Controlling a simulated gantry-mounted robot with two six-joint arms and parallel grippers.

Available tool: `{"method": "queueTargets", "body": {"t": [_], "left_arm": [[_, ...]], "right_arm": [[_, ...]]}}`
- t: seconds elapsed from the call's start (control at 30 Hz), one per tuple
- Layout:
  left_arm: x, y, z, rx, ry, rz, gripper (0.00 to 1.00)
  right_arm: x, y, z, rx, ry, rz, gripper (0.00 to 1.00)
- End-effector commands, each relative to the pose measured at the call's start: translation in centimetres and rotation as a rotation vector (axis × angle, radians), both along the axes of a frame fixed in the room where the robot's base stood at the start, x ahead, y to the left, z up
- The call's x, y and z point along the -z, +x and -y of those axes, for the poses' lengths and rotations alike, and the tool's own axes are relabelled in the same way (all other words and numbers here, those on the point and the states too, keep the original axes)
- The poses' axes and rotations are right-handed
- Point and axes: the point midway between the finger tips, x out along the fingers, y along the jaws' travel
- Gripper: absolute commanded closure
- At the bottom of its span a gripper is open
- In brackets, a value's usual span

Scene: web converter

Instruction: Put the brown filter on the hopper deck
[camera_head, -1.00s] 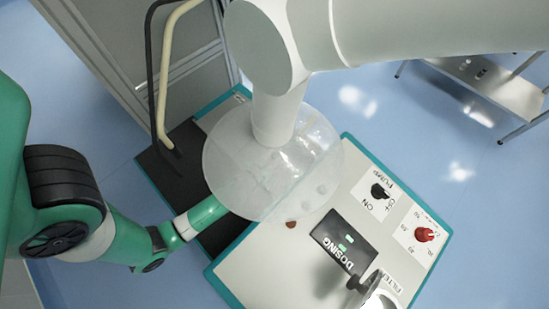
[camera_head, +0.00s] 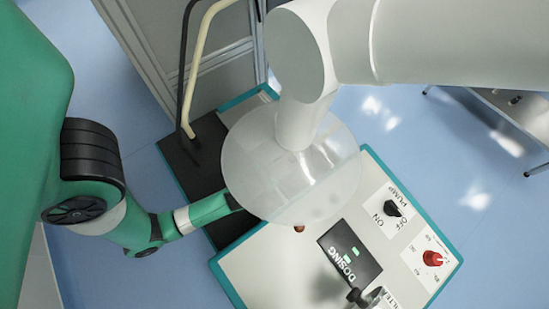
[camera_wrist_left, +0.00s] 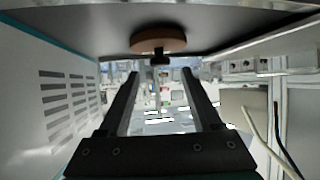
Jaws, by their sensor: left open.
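A round brown disc (camera_wrist_left: 158,40) with a small black piece below it shows at the top middle of the left wrist view; it looks like the brown filter. In the head view a small brown spot (camera_head: 299,229) shows at the lower edge of the translucent round hopper (camera_head: 265,175); I cannot tell if it is the same thing. My left gripper (camera_wrist_left: 163,78) is open, its black fingers apart and empty, with the disc ahead and above. In the head view its fingers are hidden under the hopper. The light deck (camera_head: 260,265) with teal edges lies beside and below the hopper. My right gripper is not in view.
The deck carries a black dosing display (camera_head: 349,255), a black pump knob (camera_head: 392,208) and a red knob (camera_head: 432,258). A thick white pipe (camera_head: 302,50) stands over the hopper. Hoses (camera_head: 203,60) hang by a grey cabinet. A vented wall (camera_wrist_left: 70,105) is left of the gripper.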

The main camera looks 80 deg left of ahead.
Motion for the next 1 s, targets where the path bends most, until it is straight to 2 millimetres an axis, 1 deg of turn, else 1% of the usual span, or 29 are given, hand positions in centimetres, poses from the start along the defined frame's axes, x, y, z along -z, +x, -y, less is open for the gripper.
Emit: {"method": "queueTargets", "body": {"t": [0.03,0.2,0.37,0.53,1.0], "left_arm": [[-0.7,-1.0,0.9,0.006,0.0,-0.004,0.35],[-2.7,-4.0,3.1,0.009,0.001,-0.004,0.35],[-3.7,-5.5,4.3,0.005,0.0,-0.003,0.35],[-4.2,-6.1,4.5,0.0,0.001,0.0,0.35],[-4.1,-6.1,4.5,-0.001,0.0,0.0,0.35]], "right_arm": [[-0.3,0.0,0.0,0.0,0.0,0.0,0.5],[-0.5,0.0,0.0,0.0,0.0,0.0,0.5],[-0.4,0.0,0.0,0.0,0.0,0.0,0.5],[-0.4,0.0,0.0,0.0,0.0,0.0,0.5],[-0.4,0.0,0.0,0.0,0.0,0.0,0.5]]}}
